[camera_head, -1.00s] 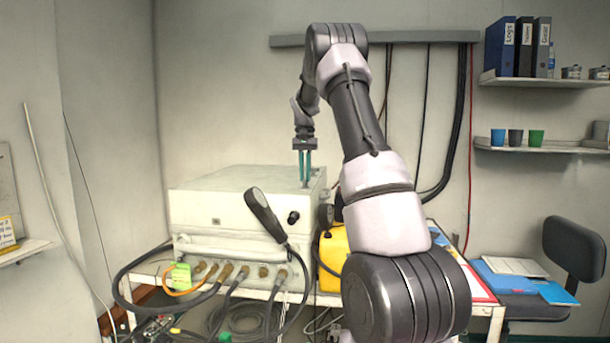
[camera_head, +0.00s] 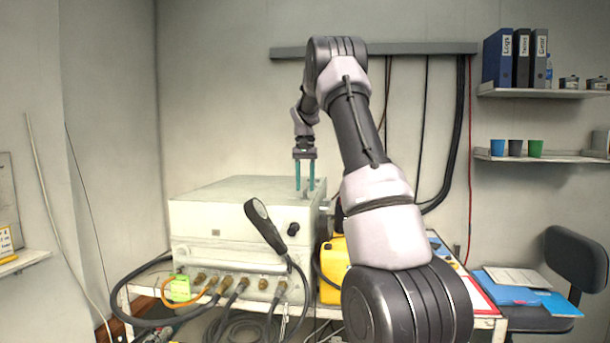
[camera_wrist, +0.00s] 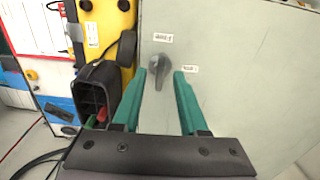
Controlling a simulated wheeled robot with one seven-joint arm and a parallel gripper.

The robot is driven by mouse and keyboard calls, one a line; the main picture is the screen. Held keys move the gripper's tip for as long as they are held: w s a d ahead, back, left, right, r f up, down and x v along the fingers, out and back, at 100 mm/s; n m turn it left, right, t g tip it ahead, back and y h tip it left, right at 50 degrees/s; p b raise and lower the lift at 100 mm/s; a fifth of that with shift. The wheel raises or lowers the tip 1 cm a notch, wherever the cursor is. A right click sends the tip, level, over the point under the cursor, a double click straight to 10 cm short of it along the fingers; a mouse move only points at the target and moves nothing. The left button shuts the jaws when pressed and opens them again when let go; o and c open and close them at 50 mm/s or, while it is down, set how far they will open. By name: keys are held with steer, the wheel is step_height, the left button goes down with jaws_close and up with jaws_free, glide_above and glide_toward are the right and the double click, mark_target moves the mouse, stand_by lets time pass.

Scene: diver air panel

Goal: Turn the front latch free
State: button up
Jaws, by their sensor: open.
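A grey latch (camera_wrist: 158,68), a small turning handle, sits on the pale top face of the air panel box (camera_head: 215,215) between two small white labels too blurred to read. The box also fills much of the wrist view (camera_wrist: 240,50). My gripper (camera_head: 304,190) is above the right part of the box top, pointing down. In the wrist view its two teal fingers (camera_wrist: 163,73) are apart, with the latch showing between and just beyond their tips. I cannot tell how much height is left between tips and latch. No contact shows.
A black handset or gauge (camera_head: 264,222) on a hose stands at the box's front. Hoses and brass fittings (camera_head: 240,285) line its lower front. A yellow case (camera_head: 332,270) stands close on the right, with a black holder (camera_wrist: 97,88) beside the box. Space above the box is free.

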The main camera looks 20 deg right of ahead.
mark_target(305, 189)
step_height(305, 189, up, 10)
steer(key=shift+r, duration=0.15)
stand_by(0.6)
